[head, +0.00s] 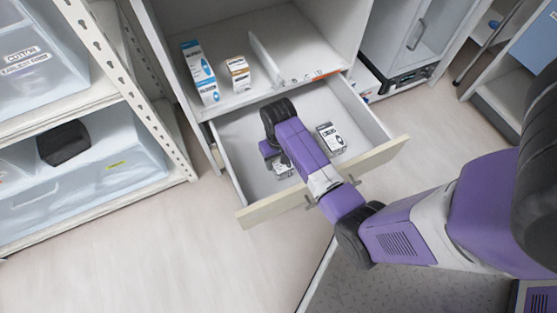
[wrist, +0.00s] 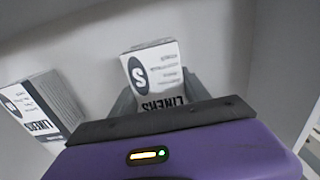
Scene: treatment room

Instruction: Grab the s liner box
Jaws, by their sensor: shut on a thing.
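The S liner box (wrist: 152,68) is white and grey with a dark oval marked S and the word LINERS. In the wrist view it sits between the two grey fingers of my gripper (wrist: 160,90), which is shut on it. In the head view my gripper (head: 277,160) reaches down into the open drawer, and a white box (head: 284,170) shows partly behind it, mostly hidden by my arm. A second liner box (wrist: 42,108) stands to the left in the wrist view, apart from the fingers; its size letter is unclear. In the head view a white and dark box (head: 331,138) lies right of my arm.
The open drawer (head: 237,130) has walls around my gripper and a cream front (head: 375,160) crossing under my arm. On the shelf above stand a blue-white box (head: 200,72) and an orange-white box (head: 238,74). A shelf rack (head: 130,80) with bins is left.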

